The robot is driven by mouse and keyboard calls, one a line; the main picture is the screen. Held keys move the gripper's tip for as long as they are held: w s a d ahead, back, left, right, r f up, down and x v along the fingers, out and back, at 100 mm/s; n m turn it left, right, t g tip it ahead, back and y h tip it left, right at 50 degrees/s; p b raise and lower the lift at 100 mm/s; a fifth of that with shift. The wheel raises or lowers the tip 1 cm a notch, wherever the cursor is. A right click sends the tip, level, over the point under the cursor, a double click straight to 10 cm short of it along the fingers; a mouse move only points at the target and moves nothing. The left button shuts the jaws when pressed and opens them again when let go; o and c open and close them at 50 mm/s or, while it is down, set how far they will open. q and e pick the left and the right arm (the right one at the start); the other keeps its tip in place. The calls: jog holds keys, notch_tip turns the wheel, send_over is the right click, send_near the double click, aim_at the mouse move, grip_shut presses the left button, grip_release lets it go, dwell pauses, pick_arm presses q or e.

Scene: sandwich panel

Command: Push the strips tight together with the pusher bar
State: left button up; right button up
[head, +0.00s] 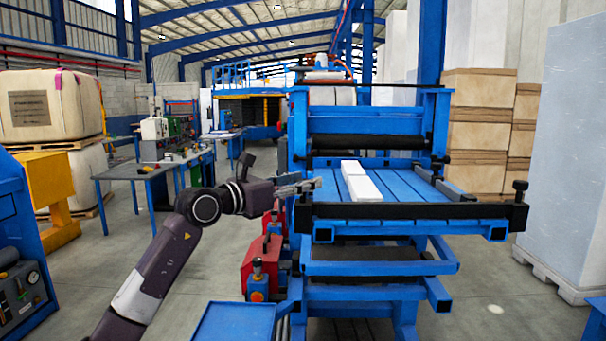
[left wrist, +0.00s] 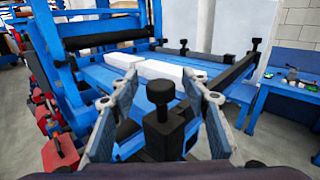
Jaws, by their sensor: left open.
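Two white strips, a farther one (head: 350,168) and a nearer one (head: 363,188), lie end to end on the blue slatted bed in the head view. They also show in the left wrist view (left wrist: 158,70). The black pusher bar (head: 420,212) spans the front of the bed, apart from the strips, with an upright black knob at each end. My left gripper (head: 312,184) is at the bar's left end. In the left wrist view its open fingers (left wrist: 162,103) stand either side of the left knob (left wrist: 159,97); I cannot tell whether they touch it. My right gripper is out of view.
A dark grey rail (head: 452,188) lies along the bed's right side. A black roller (head: 368,142) crosses the blue frame behind the bed. Red units (head: 262,262) stand low at the machine's left. A blue workbench (head: 150,170) stands farther left, with open floor between.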

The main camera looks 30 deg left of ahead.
pick_arm(q)
jog(key=shift+w, duration=0.25)
grip_shut()
dwell(0.3)
